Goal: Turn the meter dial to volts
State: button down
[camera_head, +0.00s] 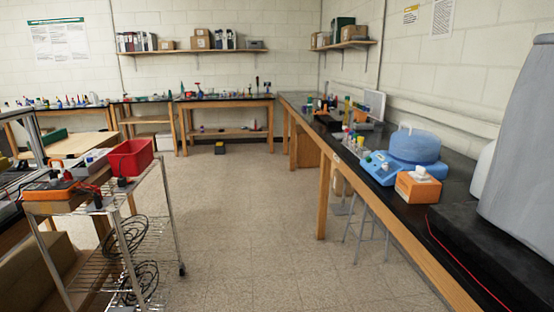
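I cannot make out a meter with a readable dial. An orange and dark device (50,189) sits at the left on the top of a wire cart; it is too small to tell whether it is a meter or has a dial. A blue device (380,170) with a small front panel stands on the right bench, and its markings are not readable. My gripper is not in view.
The metal wire cart (168,200) also carries a red bin (130,158), with black cables on its lower shelves. A long black-topped bench (405,205) runs along the right wall, with a stool under it. An orange box (418,187) is on it. The middle floor (235,215) is clear.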

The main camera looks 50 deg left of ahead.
aim_at(53, 182)
jog(key=u, duration=2.55)
jog(key=i+l+u, duration=0.2)
jog(key=i+l, duration=0.7)
